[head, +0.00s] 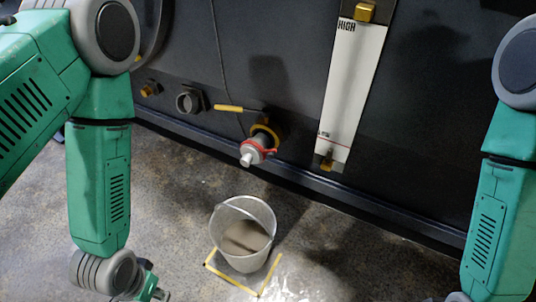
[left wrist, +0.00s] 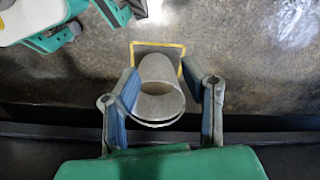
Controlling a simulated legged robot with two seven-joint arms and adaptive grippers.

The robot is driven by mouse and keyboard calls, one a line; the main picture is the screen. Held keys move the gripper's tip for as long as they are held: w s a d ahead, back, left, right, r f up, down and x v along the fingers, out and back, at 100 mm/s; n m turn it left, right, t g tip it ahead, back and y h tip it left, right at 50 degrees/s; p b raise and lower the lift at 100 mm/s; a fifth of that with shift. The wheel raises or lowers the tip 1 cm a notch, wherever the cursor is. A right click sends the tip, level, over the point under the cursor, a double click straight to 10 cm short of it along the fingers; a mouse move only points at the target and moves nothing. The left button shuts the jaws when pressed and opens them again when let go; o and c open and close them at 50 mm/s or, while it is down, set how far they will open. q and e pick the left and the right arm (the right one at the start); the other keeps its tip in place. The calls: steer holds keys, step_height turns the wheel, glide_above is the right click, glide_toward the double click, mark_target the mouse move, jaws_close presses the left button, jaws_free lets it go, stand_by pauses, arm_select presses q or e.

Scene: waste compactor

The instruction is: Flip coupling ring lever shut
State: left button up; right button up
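A grey coupling (head: 253,150) with a red ring or lever (head: 268,150) around it sits on the brass outlet (head: 264,131) low on the dark machine wall. A yellow-handled lever (head: 230,108) lies about level, just above the outlet. My left gripper (head: 152,294) is at the bottom left of the head view, well below and left of the coupling and mostly cut off. In the left wrist view my left gripper (left wrist: 160,72) is open, its blue-padded fingers apart with nothing between them; the coupling is not identifiable there. My right arm is at the right; its gripper is out of frame.
A translucent bucket (head: 243,232) with grey-brown contents stands on the floor below the coupling, inside a yellow marked square (head: 214,266). A white level gauge (head: 351,85) is right of the outlet. A capped port (head: 189,101) is left. A base ledge (head: 300,190) runs along the wall.

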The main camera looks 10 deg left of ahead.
arm_select(q)
steer(key=shift+t+h, duration=0.6)
steer(key=shift+h, duration=0.2)
steer(key=w+d, duration=0.1)
steer(key=w+d+b, duration=0.1)
steer(key=w, duration=0.1)
steer(key=w+d+f, duration=0.1)
steer(key=shift+w, duration=0.35)
jaws_close()
steer(key=w+d+r+n+t+h+b, duration=0.1)
steer(key=w+d, duration=0.1)
steer(key=w, duration=0.3)
steer(key=w+d+r+t+h+b, duration=0.1)
steer(key=w+d+t+h, duration=0.15)
steer(key=w, duration=0.25)
steer(key=w+d+r+t+h+b, duration=0.1)
steer(key=w+r+t, duration=0.1)
steer(key=w+r, duration=0.4)
steer(key=w+d+r+t+h+b, duration=0.1)
steer(key=w+r+t+h+b, duration=0.1)
steer(key=w+r, duration=0.4)
steer(key=w+t, duration=0.1)
steer(key=w, duration=0.4)
steer(key=shift+d+r, duration=0.15)
steer(key=shift+r, duration=0.05)
steer(key=shift+w+h, duration=0.1)
steer(key=shift+h, duration=0.15)
